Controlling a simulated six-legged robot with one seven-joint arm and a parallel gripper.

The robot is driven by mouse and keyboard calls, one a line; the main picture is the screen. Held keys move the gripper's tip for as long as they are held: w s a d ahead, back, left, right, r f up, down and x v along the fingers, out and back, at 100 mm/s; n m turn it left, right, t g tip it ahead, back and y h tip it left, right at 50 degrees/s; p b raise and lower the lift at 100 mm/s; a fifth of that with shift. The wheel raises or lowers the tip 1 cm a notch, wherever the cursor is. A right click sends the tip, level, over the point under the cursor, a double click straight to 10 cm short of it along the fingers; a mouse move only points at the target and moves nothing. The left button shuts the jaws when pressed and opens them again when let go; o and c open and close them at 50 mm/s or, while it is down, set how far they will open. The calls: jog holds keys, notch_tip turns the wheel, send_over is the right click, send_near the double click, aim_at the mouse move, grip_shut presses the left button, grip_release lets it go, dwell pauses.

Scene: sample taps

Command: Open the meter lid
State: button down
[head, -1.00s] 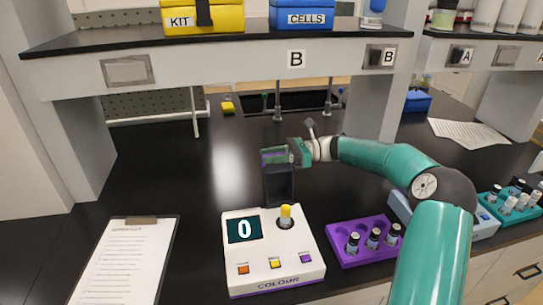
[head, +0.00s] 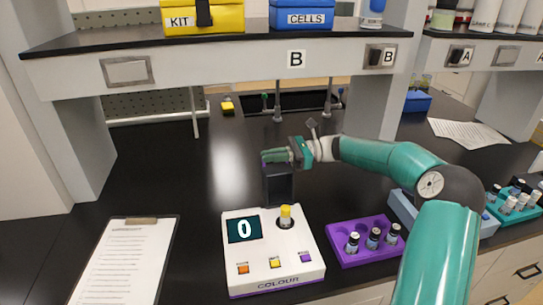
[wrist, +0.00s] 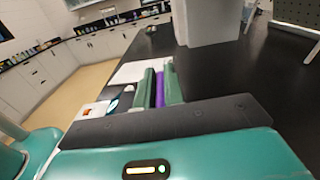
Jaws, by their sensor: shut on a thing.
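The meter (head: 308,255) is a white box marked COLOUR with a dark display reading 0. A yellow-capped piece (head: 285,213) stands upright in its dark round well. The black lid (head: 279,190) stands up at the meter's back edge, swung clear of the well. My gripper (head: 268,157) is at the lid's top edge, reaching in from the right. In the wrist view, my two green fingers (wrist: 160,87) are closed on a purple strip, which seems to be the lid's edge. The lid's hinge is hard to make out.
A purple rack (head: 345,256) with several vials is right of the meter, below my arm. A blue-grey box (head: 398,207) is behind my arm. A clipboard (head: 165,235) lies at left. The shelf (head: 225,75) overhangs the back. Bench left of the lid is clear.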

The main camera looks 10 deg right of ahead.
aim_at(277, 174)
jog(key=s+n, duration=0.1)
jog(key=s, duration=0.1)
jog(key=s+r+n, duration=0.1)
jog(key=n, duration=0.1)
jog(key=shift+s+r, duration=0.2)
jog(key=shift+s, duration=0.15)
jog(key=shift+s+r, duration=0.1)
jog(key=shift+s, duration=0.85)
jog(key=c, duration=1.5)
grip_release()
jog(key=d, duration=1.3)
jog(key=shift+d, duration=0.4)
